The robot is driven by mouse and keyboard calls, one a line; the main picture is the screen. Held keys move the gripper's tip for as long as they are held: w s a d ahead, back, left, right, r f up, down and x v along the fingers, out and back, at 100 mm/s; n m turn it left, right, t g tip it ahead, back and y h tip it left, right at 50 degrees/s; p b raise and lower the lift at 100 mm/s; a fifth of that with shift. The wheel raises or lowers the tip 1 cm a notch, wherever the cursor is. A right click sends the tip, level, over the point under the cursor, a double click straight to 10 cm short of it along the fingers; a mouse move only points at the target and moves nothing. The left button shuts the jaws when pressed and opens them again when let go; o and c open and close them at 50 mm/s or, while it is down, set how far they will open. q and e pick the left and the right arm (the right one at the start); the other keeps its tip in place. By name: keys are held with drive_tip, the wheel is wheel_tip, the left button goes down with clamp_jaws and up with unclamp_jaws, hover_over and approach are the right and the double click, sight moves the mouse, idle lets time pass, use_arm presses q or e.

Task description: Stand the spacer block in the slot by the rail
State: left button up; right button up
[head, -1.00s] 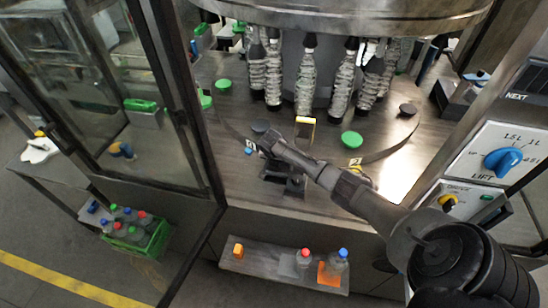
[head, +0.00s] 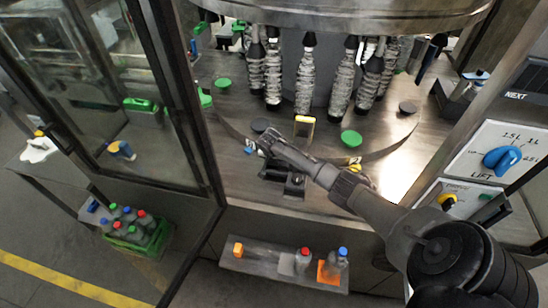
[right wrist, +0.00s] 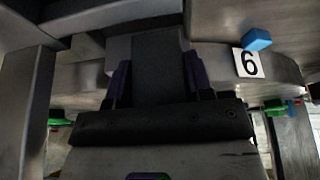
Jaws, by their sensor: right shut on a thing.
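My right arm reaches in from the lower right of the head view, and its wrist is over the table edge near the curved rail (head: 385,153). My right gripper (right wrist: 157,72) shows in the right wrist view with its two purple-edged fingers shut on a dark grey block, the spacer block (right wrist: 154,60). The block sticks out between the fingers toward a grey metal edge; I cannot tell whether they touch. In the head view the arm covers much of the gripper and block. I cannot make out the slot. My left gripper is not in view.
A white plate marked 6 (right wrist: 248,63) and a blue piece (right wrist: 256,40) are beside the block. A yellow-edged block (head: 304,127) and a green disc (head: 351,138) are behind the arm. Bottles hang above. A shelf (head: 265,262) with bottles is below.

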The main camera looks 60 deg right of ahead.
drive_tip(key=shift+w+r, duration=0.1)
drive_tip(key=o, duration=1)
drive_tip(key=shift+r, duration=0.3)
drive_tip(key=v, duration=1.3)
drive_tip(key=shift+a+r, duration=0.1)
drive_tip(key=shift+a, duration=0.05)
